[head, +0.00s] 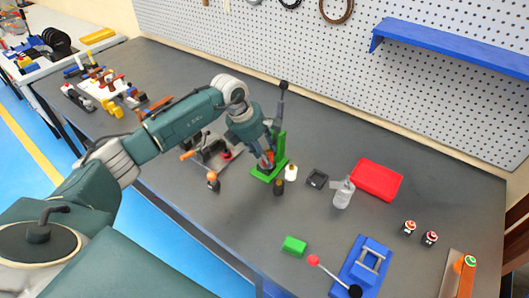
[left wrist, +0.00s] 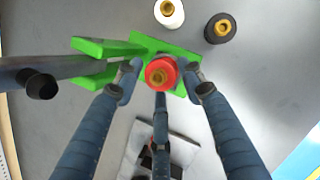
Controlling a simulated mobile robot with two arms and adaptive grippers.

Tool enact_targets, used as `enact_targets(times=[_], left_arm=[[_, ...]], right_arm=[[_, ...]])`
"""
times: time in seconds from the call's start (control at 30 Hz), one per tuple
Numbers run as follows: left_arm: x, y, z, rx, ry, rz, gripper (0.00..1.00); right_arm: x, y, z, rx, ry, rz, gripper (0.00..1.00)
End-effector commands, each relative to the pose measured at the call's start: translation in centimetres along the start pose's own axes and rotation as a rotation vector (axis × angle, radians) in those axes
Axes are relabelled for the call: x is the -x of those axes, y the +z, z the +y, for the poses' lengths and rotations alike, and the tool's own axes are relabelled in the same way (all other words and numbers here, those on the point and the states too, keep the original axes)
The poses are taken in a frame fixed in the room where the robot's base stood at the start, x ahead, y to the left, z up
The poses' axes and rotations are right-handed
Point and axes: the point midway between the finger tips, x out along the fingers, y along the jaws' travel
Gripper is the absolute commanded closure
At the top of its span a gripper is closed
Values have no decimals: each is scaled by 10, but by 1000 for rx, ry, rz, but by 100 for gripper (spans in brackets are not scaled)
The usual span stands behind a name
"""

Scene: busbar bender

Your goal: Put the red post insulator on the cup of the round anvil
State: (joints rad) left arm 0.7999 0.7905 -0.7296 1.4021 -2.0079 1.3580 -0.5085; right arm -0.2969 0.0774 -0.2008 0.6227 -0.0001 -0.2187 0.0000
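The red post insulator (left wrist: 161,74), with a brass centre on top, sits among the three fingers of my left gripper (left wrist: 160,78) in the left wrist view. The fingertips are close around it; I cannot tell whether they touch. Below it is the base of a green press (left wrist: 190,86), which also shows in the head view (head: 280,144). In the head view, my left gripper (head: 266,160) points down over this base, largely hiding the insulator. The round anvil and its cup are not clearly visible; my fingers and the insulator cover that spot. My right gripper is not in view.
A white insulator (head: 291,172) and a black one (head: 279,187) stand close beside the green base. A grey fixture (head: 211,152) is left of the press.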

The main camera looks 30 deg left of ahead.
Motion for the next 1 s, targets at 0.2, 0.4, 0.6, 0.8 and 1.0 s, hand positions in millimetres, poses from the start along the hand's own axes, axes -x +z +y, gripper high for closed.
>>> enact_targets(times=[0.2,0.4,0.6,0.8,1.0], left_arm=[[12,1,1,0,2,-2,61],[52,1,2,-1,6,-3,61],[94,1,1,-1,5,-2,61],[118,1,0,-1,1,-1,61],[124,1,0,0,0,0,61]], right_arm=[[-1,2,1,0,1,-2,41],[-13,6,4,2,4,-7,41],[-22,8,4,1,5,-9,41],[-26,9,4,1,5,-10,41],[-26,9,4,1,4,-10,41]])
